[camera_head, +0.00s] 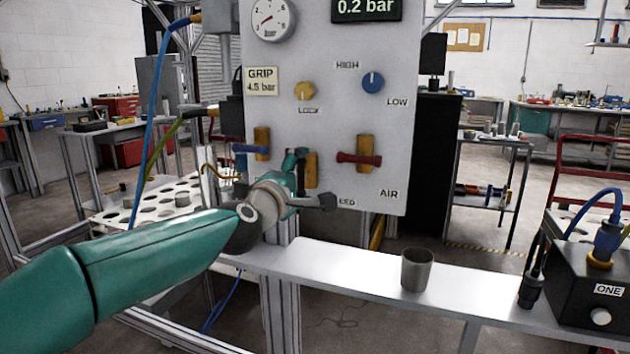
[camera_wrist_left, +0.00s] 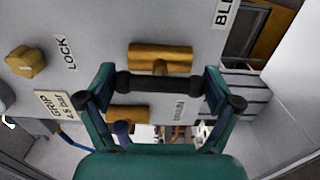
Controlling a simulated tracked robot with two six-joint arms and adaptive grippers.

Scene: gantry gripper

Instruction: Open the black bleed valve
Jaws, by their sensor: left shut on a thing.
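The bleed valve's brass body (camera_head: 311,168) sits low on the grey panel between two other valves, partly hidden by my left gripper (camera_head: 306,180). In the left wrist view, the brass body (camera_wrist_left: 160,57) lies behind the black handle (camera_wrist_left: 160,84). The handle looks parallel to the brass body. My left gripper has one finger at each end of the handle and is shut on it. In the head view the handle is mostly hidden by the gripper, and the BLEED label is partly covered. My right gripper is not in view.
A blue-handled valve (camera_head: 250,149) is left of the gripper and a red-handled valve (camera_head: 359,158) is to the right. Above are a yellow LOCK knob (camera_head: 305,91) and blue knob (camera_head: 372,82). The display (camera_head: 366,8) reads 0.2 bar. A grey cup (camera_head: 416,270) stands on the bench.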

